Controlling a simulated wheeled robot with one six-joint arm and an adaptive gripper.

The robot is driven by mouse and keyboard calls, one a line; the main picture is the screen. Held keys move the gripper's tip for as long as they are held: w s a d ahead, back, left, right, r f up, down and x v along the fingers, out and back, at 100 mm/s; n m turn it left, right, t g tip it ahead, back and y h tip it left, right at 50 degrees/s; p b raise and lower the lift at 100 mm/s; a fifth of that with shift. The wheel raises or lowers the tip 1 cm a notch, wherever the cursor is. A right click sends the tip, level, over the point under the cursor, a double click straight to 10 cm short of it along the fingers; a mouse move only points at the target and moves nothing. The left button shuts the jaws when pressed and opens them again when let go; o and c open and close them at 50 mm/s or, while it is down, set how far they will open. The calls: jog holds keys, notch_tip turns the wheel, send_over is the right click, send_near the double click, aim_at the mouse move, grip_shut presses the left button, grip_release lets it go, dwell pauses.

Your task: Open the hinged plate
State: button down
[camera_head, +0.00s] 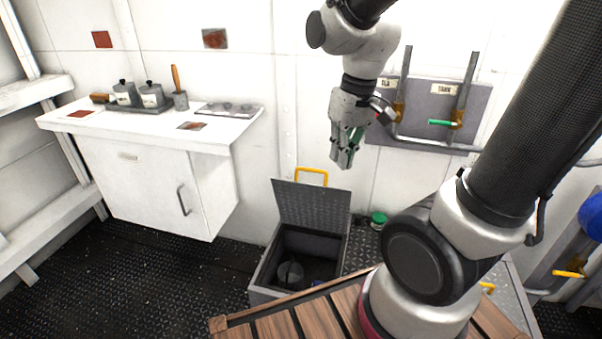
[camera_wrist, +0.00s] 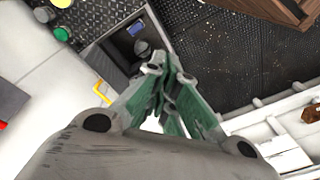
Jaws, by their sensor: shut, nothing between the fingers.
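The hinged plate (camera_head: 311,205) is a grey tread-pattern lid with a yellow handle (camera_head: 312,175) on its top edge. It stands raised, close to upright, at the back of a grey floor box (camera_head: 262,277), leaving the box open. Inside the box lies a dark rounded object (camera_head: 290,272). My gripper (camera_head: 343,162) is shut and empty, above and a little right of the plate, clear of it. In the wrist view my gripper (camera_wrist: 168,92) points down, with the yellow handle (camera_wrist: 103,92) left of it and the open box beyond.
A white counter (camera_head: 150,128) with pots stands at the left. Pipes with a green handle (camera_head: 441,123) are on the wall at right. A green-lidded jar (camera_head: 378,220) sits beside the box. A slatted wooden surface (camera_head: 275,325) is in front. Dark floor (camera_head: 150,280) at left is clear.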

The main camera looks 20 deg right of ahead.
jog(key=w+a+f+m+t, duration=0.1)
jog(key=w+a+f, duration=0.4)
jog(key=f, duration=0.6)
jog(key=w+a+f+m+t, duration=0.15)
jog(key=w+a+f, duration=0.4)
jog(key=f, duration=0.65)
jog(key=w+a+f+m+t, duration=0.1)
jog(key=w+a+f, duration=0.4)
jog(key=f, duration=0.6)
jog(key=w+d+f+m+t+h, duration=0.3)
jog(key=w+d+f+t+h, duration=0.2)
jog(key=d+h, duration=0.1)
jog(key=d+r+m+t+h, duration=0.1)
jog(key=d+r+t+h, duration=0.15)
jog(key=r, duration=0.35)
jog(key=d+r+m+t+h, duration=0.1)
jog(key=d+r+t+h, duration=0.1)
jog(key=r+t+h, duration=0.3)
jog(key=w+d+r+g+y, duration=0.1)
jog(key=w+d+r, duration=0.1)
jog(key=w+d, duration=0.6)
jog(key=w, duration=0.3)
jog(key=shift+r, duration=0.3)
